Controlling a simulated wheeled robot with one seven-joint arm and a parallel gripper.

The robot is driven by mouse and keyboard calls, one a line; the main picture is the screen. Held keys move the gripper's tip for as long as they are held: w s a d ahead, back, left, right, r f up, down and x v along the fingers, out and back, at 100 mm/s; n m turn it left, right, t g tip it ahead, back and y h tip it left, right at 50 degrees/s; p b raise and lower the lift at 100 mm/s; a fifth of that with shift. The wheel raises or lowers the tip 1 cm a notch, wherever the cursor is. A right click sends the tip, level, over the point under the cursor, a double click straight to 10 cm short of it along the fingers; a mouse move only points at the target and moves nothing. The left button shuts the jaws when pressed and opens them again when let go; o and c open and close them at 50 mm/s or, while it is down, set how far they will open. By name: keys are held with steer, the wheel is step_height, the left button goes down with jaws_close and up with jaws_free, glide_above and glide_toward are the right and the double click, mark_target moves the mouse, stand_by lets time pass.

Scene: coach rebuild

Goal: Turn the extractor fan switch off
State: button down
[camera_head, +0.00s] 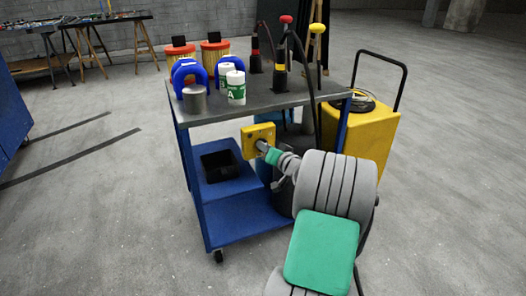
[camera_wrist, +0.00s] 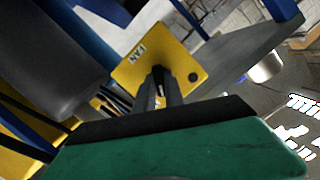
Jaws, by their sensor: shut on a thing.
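The extractor fan switch is a yellow plate (camera_head: 252,132) on the near side of the blue cart, just under its grey top. In the wrist view the plate (camera_wrist: 188,58) appears tilted and carries a white "FAN" label and a dark round spot near one corner. My gripper (camera_head: 264,147) reaches the middle of the plate. In the wrist view its dark fingers (camera_wrist: 160,78) are close together and shut on the switch's handle at the plate. The handle is mostly hidden by the fingers, so I cannot tell its angle.
The cart top (camera_head: 290,98) holds blue ear defenders (camera_head: 187,72), white-and-green cans (camera_head: 236,88), a grey cylinder (camera_head: 194,99) and cable clamps. A black bin (camera_head: 219,166) sits on the shelf. A yellow machine (camera_head: 378,135) stands right of the cart.

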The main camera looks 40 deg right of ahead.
steer(key=shift+a, duration=0.1)
steer(key=shift+w+n, duration=0.1)
steer(key=shift+n, duration=0.2)
steer(key=n+h+b, duration=0.1)
steer(key=n+b, duration=0.3)
steer(key=b, duration=0.2)
steer(key=shift+a+g, duration=0.1)
steer(key=shift+g, duration=0.2)
steer(key=shift+r+n+h+b, duration=0.1)
steer(key=shift+n+h+b, duration=0.2)
steer(key=shift+n+b, duration=0.1)
steer(key=c, duration=1.2)
jaws_free()
steer(key=shift+w, duration=0.1)
steer(key=shift+c, duration=0.2)
